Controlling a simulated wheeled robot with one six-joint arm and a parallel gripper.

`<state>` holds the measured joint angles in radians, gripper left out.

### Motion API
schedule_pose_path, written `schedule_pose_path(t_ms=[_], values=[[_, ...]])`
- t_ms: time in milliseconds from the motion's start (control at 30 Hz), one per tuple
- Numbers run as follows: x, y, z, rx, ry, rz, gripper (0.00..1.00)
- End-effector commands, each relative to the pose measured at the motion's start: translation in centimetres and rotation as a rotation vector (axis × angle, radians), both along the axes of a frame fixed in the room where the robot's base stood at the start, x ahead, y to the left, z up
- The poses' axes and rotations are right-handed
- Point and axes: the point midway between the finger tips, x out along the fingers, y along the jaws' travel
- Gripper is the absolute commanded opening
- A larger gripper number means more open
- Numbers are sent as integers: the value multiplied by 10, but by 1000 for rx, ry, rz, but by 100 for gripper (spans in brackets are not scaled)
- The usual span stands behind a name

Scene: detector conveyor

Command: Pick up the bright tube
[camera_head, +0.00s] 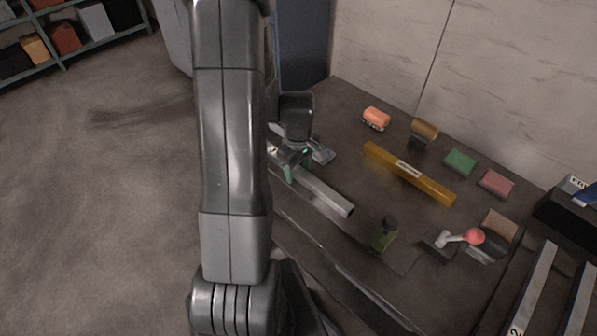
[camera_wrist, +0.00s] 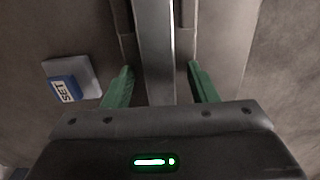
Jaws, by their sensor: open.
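The bright tube, a long pale silver bar with a square-looking end (camera_head: 325,195), lies on the dark bench in the head view. In the wrist view the tube (camera_wrist: 154,30) runs up the picture between my two green fingers. My gripper (camera_head: 290,172) is over the part of the tube nearest my arm; it also shows in the wrist view (camera_wrist: 161,75). The fingers are apart, one on each side of the tube, with gaps to it. My arm hides the tube's far left end in the head view. Whether the fingertips reach below its top is unclear.
A yellow bar (camera_head: 409,174) lies right of the tube. A grey block with a blue label (camera_wrist: 70,80) is left of my fingers. A green item with a dark knob (camera_head: 384,236) and a red-ended lever (camera_head: 460,238) stand nearer the front. A wall (camera_head: 390,60) bounds the back.

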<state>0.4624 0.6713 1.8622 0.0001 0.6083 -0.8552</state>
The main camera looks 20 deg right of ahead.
Motion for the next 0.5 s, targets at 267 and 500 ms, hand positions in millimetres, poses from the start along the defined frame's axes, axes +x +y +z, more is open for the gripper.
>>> schedule_pose_path(t_ms=[267,500], values=[[0,0,0,0,0,0,31],[0,0,0,0,0,0,0]])
